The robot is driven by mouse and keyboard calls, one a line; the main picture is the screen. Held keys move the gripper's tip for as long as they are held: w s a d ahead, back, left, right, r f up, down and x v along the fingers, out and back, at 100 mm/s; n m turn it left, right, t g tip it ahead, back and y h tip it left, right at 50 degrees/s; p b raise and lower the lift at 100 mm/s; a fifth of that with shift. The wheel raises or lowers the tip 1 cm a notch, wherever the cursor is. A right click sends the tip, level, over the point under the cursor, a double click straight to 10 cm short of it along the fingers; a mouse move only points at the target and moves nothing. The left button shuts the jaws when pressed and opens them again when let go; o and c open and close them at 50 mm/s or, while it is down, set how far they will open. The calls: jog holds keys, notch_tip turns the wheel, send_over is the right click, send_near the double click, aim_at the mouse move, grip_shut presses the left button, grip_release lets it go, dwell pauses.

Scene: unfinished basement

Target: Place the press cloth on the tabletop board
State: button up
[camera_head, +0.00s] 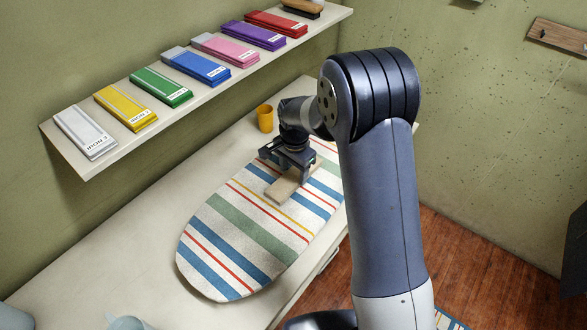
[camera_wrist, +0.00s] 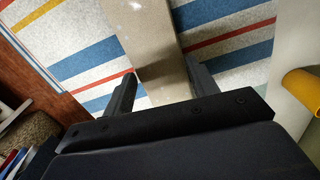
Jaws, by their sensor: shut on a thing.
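The tabletop board (camera_head: 235,240) is a long padded board with a striped cover, lying on the pale table. It also fills the far part of the wrist view (camera_wrist: 90,65). My gripper (camera_head: 286,174) is over the board's far half, pointing down. It is shut on a flat beige piece, which I take for the press cloth (camera_head: 281,190). In the wrist view the press cloth (camera_wrist: 142,28) runs between the two fingers (camera_wrist: 160,78). The cloth lies over the board's stripes; I cannot tell whether it rests on the cover or hangs just above it.
A yellow cup (camera_head: 265,118) stands on the table (camera_head: 110,262) just behind the board. A wall shelf (camera_head: 72,160) above carries several folded coloured cloths with labels (camera_head: 196,67). Bare tabletop lies left of the board. Wooden floor (camera_head: 480,260) is at the right.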

aim_at(294, 177)
jog(key=o, duration=0.8)
jog(key=shift+f, duration=0.15)
jog(key=o, duration=0.5)
notch_tip(294, 177, up, 12)
jog(key=shift+s+d+r+b, duration=0.1)
jog(key=shift+d+r+b, duration=0.1)
jog(key=shift+b, duration=0.75)
jog(key=shift+f, duration=0.1)
